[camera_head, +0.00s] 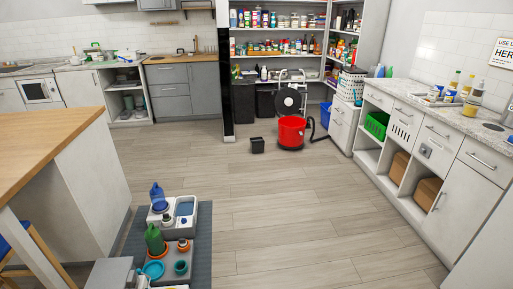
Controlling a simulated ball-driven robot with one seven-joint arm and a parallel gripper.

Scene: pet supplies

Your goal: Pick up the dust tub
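A red round tub (292,134) stands on the floor in front of the pantry shelves. A round black disc (288,100) shows upright above and behind it, and a dark hose-like shape (318,132) runs from its right side towards the cabinet. A small black open-topped tub (257,145) stands on the floor just left of the red tub, apart from it. I cannot tell from the picture alone which of the two is the dust tub. My gripper is not in view.
Clear wood floor (275,215) lies in front of the tubs. A dark mat (203,245) with pet feeders and bottles is at the lower left, beside a wood-topped island (45,145). A counter (440,110) runs along the right; a blue bin (325,115) is behind.

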